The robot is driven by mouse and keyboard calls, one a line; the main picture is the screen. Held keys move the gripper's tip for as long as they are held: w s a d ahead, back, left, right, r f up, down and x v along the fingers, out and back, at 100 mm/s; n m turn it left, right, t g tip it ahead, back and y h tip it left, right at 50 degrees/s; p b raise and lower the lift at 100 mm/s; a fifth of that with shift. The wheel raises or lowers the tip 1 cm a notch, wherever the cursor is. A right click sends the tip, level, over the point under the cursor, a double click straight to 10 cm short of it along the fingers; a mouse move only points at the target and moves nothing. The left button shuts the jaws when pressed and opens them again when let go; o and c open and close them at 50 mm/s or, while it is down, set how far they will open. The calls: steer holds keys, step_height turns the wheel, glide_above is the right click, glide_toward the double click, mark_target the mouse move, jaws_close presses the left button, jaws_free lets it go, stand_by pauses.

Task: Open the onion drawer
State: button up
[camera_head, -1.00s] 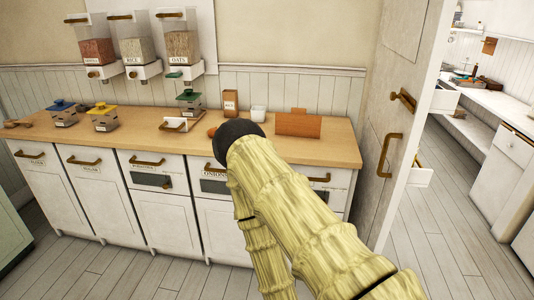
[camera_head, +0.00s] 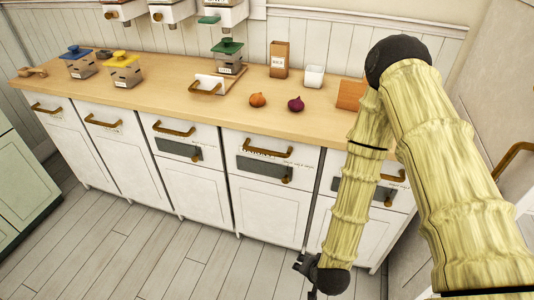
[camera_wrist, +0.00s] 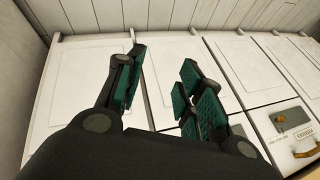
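The onion drawer (camera_head: 275,150) is the fourth from the left in the white counter. It appears shut, with a brass bar handle (camera_head: 268,152) and a grey panel below it. Its label is mostly hidden behind the handle; the earlier frame shows it reading "ONION". My gripper (camera_wrist: 163,60) is open and empty in the wrist view, its teal-padded fingers apart in front of white cabinet fronts. In the head view only part of my gripper (camera_head: 306,266) shows, low in front of the cabinets, below and right of the onion drawer and clear of its handle.
On the wooden counter lie an orange-brown onion (camera_head: 257,100) and a purple onion (camera_head: 296,104), near a white cup (camera_head: 314,76) and a brown box (camera_head: 279,59). A fifth drawer's handle (camera_head: 390,175) is partly behind my arm. The floor (camera_head: 170,255) in front is clear.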

steer(key=w+a+r+m+t+b, duration=0.1)
steer(key=w+a+r+m+t, duration=0.15)
steer(key=w, duration=0.35)
steer(key=w+a+r+m+t+b, duration=0.1)
steer(key=w+a+r+m+t, duration=0.1)
steer(key=w+a+r, duration=0.3)
steer(key=m+t+b, duration=0.1)
steer(key=m+t, duration=0.5)
steer(key=m, duration=0.2)
glide_toward(266, 153)
steer(key=shift+n+g, duration=0.25)
steer(key=w, duration=0.3)
steer(key=w+f, duration=0.1)
steer(key=w, duration=0.3)
steer(key=w+a+p, duration=0.1)
steer(key=w, duration=0.3)
steer(key=shift+f, duration=0.35)
jaws_close()
